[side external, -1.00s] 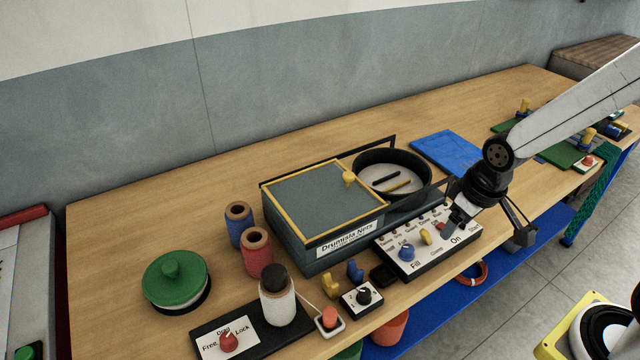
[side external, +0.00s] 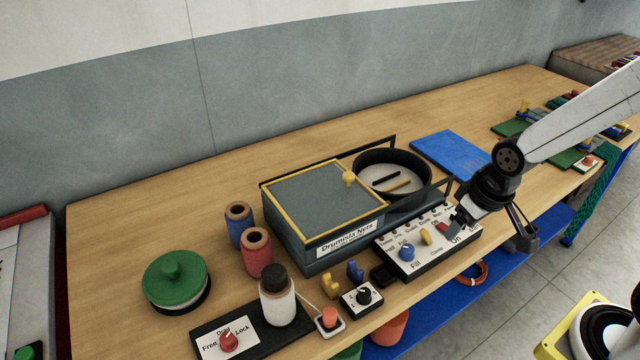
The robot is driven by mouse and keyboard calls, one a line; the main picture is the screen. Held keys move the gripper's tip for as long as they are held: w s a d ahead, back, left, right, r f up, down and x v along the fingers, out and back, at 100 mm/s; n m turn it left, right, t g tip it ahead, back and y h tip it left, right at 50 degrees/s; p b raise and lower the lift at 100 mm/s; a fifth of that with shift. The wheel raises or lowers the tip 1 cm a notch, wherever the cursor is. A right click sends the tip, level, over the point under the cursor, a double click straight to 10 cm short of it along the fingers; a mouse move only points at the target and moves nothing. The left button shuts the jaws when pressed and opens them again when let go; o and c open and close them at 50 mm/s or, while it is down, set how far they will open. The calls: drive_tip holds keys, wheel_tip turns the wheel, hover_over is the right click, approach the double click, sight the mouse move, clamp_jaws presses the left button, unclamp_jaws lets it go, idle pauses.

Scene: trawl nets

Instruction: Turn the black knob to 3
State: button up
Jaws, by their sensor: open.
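The black knob (side external: 364,296) sits on a small white square plate (side external: 352,304) at the bench's front edge. Its white pointer mark is too small to read, as are the numbers around it. My gripper (side external: 489,231) is open and empty, with its fingers spread at the right end of the white control panel (side external: 416,262). It is to the right of and behind the black knob, well apart from it. One finger is over the panel near the word On; the other is past the bench's front edge.
Yellow (side external: 330,286) and blue (side external: 355,270) pegs stand just behind the knob plate. A red button (side external: 329,318) and a white bottle (side external: 277,306) are to its left. The Drumisla Nets box (side external: 325,205) stands behind. The front edge is close.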

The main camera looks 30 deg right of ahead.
drive_tip(key=w+a+f+g, duration=0.15)
drive_tip(key=w+a, duration=0.25)
drive_tip(key=a, duration=0.5)
drive_tip(key=g, duration=0.1)
hover_over(365, 291)
wheel_tip(365, 291, down, 2)
drive_tip(key=shift+f, duration=0.25)
drive_tip(key=shift+f, duration=0.2)
drive_tip(key=shift+f, duration=3.7)
clamp_jaws()
